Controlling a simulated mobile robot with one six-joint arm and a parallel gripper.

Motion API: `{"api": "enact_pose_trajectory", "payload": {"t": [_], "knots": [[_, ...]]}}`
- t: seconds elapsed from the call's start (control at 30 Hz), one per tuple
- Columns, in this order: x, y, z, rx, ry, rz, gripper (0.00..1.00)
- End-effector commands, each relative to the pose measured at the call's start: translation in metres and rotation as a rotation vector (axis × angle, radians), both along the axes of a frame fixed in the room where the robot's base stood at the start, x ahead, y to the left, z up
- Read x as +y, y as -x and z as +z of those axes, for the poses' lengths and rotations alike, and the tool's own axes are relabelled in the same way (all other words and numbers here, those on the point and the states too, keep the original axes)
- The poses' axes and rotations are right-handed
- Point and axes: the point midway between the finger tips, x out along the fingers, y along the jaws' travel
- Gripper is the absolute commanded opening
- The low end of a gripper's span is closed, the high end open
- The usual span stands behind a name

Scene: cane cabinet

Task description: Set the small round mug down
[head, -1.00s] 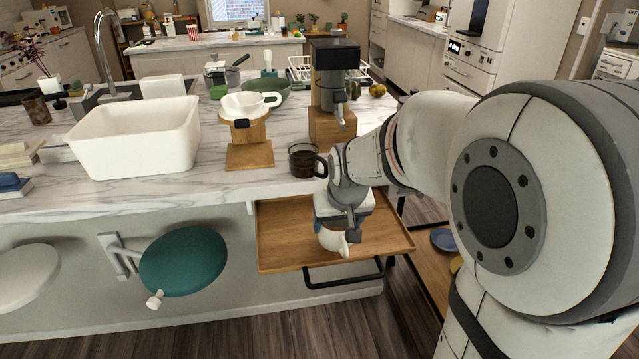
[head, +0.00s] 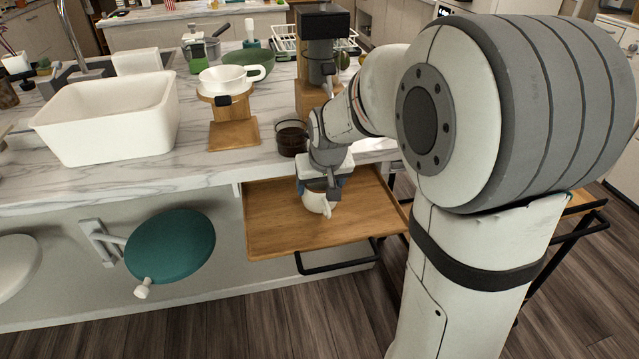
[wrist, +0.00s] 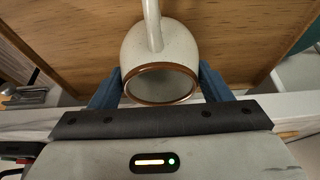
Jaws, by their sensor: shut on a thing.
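The small round mug (head: 315,201) is off-white with a brown rim. In the wrist view the mug (wrist: 160,60) sits between the two blue fingers of my gripper (wrist: 160,88), its open rim facing the camera and its handle pointing away. My gripper (head: 322,186) is shut on the mug, over the wooden pull-out tray (head: 270,225) below the counter. The mug is at or just above the tray's surface; I cannot tell whether it touches. My gripper hides part of the mug in the head view.
On the marble counter above stand a dark glass mug (head: 291,138), a wooden dripper stand (head: 233,133), a grinder (head: 318,60) and a white basin (head: 110,120). A teal stool seat (head: 170,246) is left of the tray. The tray's left part is clear.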

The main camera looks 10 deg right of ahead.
Motion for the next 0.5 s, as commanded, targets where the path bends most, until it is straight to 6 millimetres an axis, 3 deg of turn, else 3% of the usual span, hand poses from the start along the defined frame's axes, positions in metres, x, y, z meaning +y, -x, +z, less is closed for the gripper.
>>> {"api": "enact_pose_trajectory", "payload": {"t": [0.07,0.1,0.33,0.5], "knots": [[-0.0002,-0.0001,-0.003,-0.002,0.0,0.0,0.41],[-0.0002,0.0001,-0.0027,-0.001,0.0,0.0,0.73],[-0.0001,0.0001,-0.0021,-0.001,0.0,0.0,0.92],[0.0,0.0001,-0.0021,-0.001,0.0,0.0,0.93]]}}
